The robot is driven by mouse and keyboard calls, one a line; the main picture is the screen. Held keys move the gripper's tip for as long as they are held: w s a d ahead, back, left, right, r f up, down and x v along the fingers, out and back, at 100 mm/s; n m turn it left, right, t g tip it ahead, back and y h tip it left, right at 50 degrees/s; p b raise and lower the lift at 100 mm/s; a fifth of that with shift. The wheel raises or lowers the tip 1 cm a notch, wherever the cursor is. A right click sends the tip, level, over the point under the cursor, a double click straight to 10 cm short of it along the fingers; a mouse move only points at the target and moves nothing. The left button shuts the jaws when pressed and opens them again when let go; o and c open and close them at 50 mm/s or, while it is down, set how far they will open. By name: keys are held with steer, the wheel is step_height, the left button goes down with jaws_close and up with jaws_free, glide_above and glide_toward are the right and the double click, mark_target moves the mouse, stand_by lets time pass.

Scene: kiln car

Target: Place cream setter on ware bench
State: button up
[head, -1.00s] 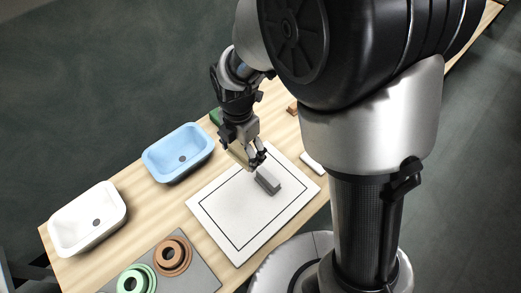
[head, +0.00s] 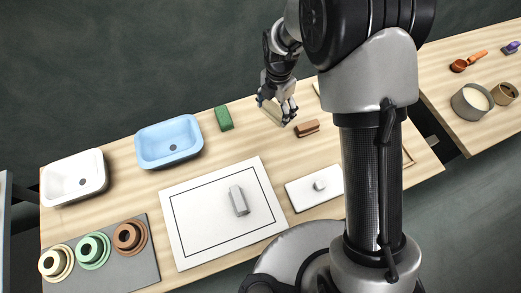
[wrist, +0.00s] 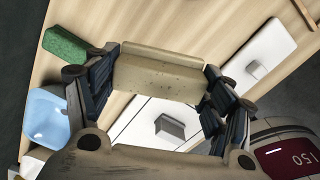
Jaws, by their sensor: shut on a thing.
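The cream setter (wrist: 156,78) is a cream block held between the two fingers of my gripper (wrist: 160,88) in the wrist view. In the head view my gripper (head: 277,104) is over the back of the light wooden bench (head: 120,225), and part of the cream setter (head: 270,111) shows below the fingers. The gripper is shut on it. I cannot tell whether the setter touches the bench. A green block (head: 223,118) lies to its left and a brown block (head: 307,128) to its front right.
A white board (head: 190,240) with a black outline bears a grey block (head: 239,201). A white plate (head: 300,197) with a knob lies beside it. Blue (head: 148,152) and white (head: 60,190) basins stand left. Stacked rings sit on a grey mat (head: 120,275). A second wooden bench (head: 450,45) stands right.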

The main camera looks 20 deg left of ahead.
mark_target(272, 142)
step_height(272, 142, down, 19)
steer(key=b, duration=0.2)
steer(key=shift+s+a+r+b, duration=0.1)
steer(key=shift+r+b, duration=0.1)
steer(key=shift+b, duration=0.2)
steer(key=shift+f, duration=0.25)
steer(key=o, duration=1.1)
steer(key=shift+r, duration=0.1)
